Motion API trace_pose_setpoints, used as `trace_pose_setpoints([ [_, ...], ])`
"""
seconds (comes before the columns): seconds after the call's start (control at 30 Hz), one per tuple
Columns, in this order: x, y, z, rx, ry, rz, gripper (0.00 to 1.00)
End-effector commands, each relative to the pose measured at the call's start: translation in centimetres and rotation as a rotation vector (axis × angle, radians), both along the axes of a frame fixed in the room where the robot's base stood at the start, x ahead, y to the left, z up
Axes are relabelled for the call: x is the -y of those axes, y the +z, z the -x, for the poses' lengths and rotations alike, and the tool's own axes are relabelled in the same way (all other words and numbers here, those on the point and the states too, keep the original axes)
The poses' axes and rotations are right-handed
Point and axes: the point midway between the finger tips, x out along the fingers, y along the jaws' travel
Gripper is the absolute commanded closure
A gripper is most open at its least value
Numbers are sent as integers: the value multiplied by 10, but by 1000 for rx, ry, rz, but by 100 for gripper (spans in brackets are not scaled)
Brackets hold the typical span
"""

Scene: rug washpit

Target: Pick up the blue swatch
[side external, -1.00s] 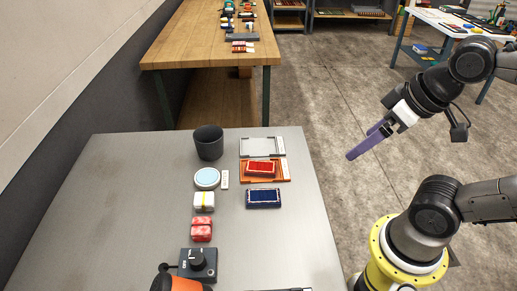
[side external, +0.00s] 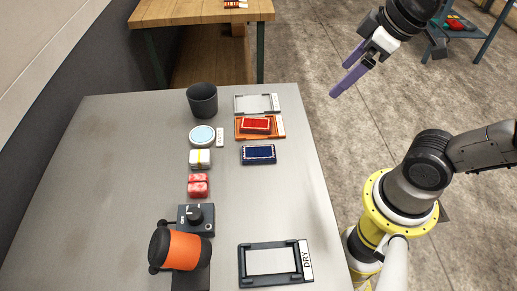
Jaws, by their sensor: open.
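The blue swatch (side external: 258,154) is a small dark blue rectangle with a pale patterned edge. It lies flat on the grey table, just in front of the orange tray. My gripper (side external: 343,83) has two purple fingers and is up in the air past the table's right edge, to the right of and above the swatch. Its fingers are apart with nothing between them. Nothing covers the swatch.
A red swatch (side external: 256,125) lies on the orange tray (side external: 279,134). Behind is a grey tray (side external: 240,109); in front is a black "DRY" tray (side external: 247,265). Left stand a dark cup (side external: 202,99), a round tin (side external: 202,136), white and red blocks (side external: 198,185) and a dial box (side external: 196,218).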

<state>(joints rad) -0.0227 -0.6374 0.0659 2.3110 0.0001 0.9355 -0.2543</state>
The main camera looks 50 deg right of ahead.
Motion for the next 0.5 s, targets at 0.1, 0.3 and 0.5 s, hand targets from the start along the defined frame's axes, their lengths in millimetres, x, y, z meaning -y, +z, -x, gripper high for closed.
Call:
trace_pose_setpoints([
  [0.1,-9,0,-35,-73,118,41,0],
  [0.3,-36,-27,-98,-222,320,95,0],
  [0.5,-65,-77,-137,-367,439,117,0],
])
